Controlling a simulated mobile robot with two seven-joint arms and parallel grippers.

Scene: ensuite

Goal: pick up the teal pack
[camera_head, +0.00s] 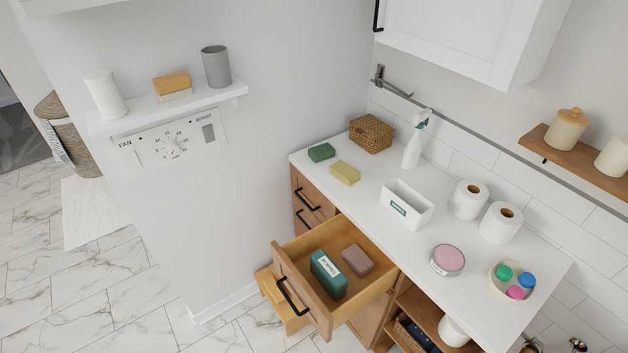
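A teal pack (324,274) with a white label stands in the open wooden drawer (375,290), near the drawer's front panel. A mauve block (357,259) lies beside it in the same drawer, to its right. The drawer is pulled out from under the white counter, and its front has a black handle (291,296). The label's text is too small to read. Neither of my grippers is in view.
On the counter (363,209) are a green block (321,152), a yellow sponge (345,173), a wicker basket (371,133), a spray bottle (413,146), a white bin (405,207) and paper rolls (500,222). A wall shelf (170,105) is at left.

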